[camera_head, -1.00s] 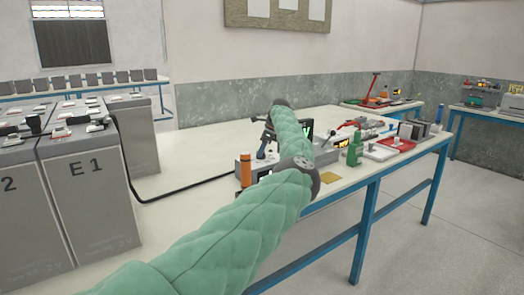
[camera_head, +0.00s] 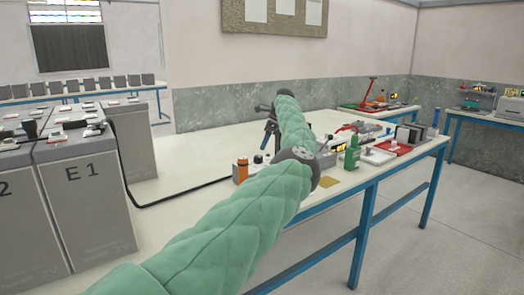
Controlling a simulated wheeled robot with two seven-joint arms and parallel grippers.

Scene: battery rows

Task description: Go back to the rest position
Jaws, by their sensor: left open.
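My left arm, in a green quilted sleeve, comes in from the bottom left and bends over the table. My left gripper (camera_head: 267,131) shows small and dark at its far end, partly hidden by the forearm. It is open, and I see nothing held in it. It is above the white table (camera_head: 205,155), near a grey device (camera_head: 266,162) that the arm partly covers. My right gripper is not in view.
Large grey battery cells, one marked E 1 (camera_head: 90,205), stand at left. A black cable (camera_head: 180,196) runs across the table.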

